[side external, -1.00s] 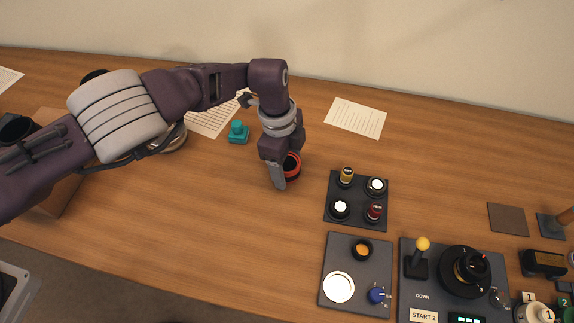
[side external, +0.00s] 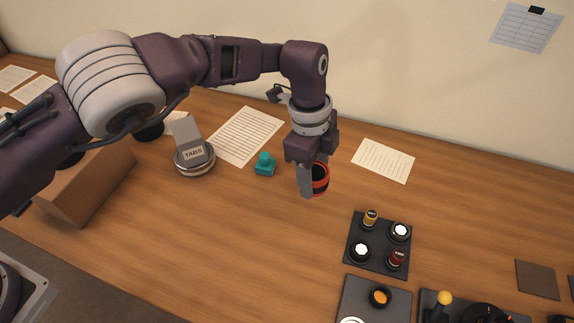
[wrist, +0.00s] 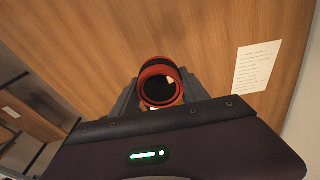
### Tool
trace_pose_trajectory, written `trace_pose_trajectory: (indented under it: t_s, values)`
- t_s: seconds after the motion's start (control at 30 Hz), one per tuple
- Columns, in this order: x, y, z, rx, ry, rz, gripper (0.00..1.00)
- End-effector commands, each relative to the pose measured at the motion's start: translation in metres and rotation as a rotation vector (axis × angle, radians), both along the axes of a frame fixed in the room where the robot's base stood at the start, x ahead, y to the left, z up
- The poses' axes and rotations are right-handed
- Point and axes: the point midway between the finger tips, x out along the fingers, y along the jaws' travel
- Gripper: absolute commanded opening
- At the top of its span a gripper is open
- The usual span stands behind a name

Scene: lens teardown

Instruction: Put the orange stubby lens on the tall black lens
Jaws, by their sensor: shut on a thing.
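The orange stubby lens (side external: 321,178) is a short black cylinder with red-orange rings. My gripper (side external: 308,188) points down and is shut on it, with a finger covering its left part. In the wrist view, the lens (wrist: 160,84) sits between the fingers, its round open end facing the camera. It appears raised slightly off the table. I cannot clearly identify the tall black lens. A dark rounded thing (side external: 151,131) at the left, partly hidden by my arm, might be it.
A teal knobbed block (side external: 265,165) stands just left of my gripper. A panel of knobs (side external: 378,243) lies at front right. Wood at front centre is clear.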

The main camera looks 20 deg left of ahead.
Motion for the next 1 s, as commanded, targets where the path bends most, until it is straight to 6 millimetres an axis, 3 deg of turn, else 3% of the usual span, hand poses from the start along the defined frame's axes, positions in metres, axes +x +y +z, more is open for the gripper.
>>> trace_pose_trajectory:
  t_s: [0.27,0.37,0.47,0.67,0.83,1.0]
  values:
    - [0.005,0.006,0.006,0.0,0.0,0.022,0.05]
    - [0.021,0.026,0.012,0.0,-0.001,0.088,0.05]
    - [0.045,0.061,0.02,0.001,0.0,0.199,0.05]
    - [0.094,0.157,0.044,-0.001,0.002,0.491,0.05]
    - [0.123,0.269,0.069,0.0,0.003,0.806,0.05]
    - [0.128,0.385,0.094,0.0,0.002,1.126,0.05]
